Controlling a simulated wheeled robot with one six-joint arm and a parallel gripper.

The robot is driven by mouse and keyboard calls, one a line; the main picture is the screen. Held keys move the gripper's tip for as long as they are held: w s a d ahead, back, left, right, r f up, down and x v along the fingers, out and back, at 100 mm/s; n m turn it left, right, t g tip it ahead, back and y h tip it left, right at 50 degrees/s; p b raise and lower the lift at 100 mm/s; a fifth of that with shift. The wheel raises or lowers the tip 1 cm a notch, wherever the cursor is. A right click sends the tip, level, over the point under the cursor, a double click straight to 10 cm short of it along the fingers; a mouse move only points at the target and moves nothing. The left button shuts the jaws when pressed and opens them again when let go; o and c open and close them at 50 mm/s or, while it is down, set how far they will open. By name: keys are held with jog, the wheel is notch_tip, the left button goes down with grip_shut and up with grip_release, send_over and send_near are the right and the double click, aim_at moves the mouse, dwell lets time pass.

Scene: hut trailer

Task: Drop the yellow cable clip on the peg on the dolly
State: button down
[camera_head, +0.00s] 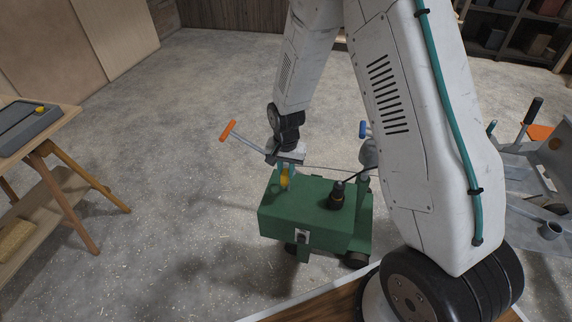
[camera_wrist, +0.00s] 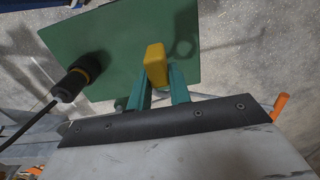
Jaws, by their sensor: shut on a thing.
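My gripper (camera_head: 286,172) points down with its teal fingers shut on the yellow cable clip (camera_head: 285,180). In the wrist view the clip (camera_wrist: 155,65) stands out beyond the fingertips (camera_wrist: 160,85), over the green top. The clip appears above the left back part of the green dolly (camera_head: 290,218); its exact height is unclear. A dark upright fitting with a cable (camera_head: 336,196) stands on the dolly top, right of the clip and apart from it. It also shows in the wrist view (camera_wrist: 74,84). I cannot tell whether it is the peg, and no other clear peg shows.
An orange-handled bar (camera_head: 228,131) rises behind the dolly at left. A blue handle (camera_head: 362,129) is at its right, partly behind my arm. A wooden workbench (camera_head: 55,133) with a grey tray (camera_head: 25,125) stands at left. Floor between bench and dolly is clear.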

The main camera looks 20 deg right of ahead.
jog(key=shift+f, duration=4.25)
jog(key=c, duration=1.2)
grip_release()
jog(key=shift+r, duration=0.1)
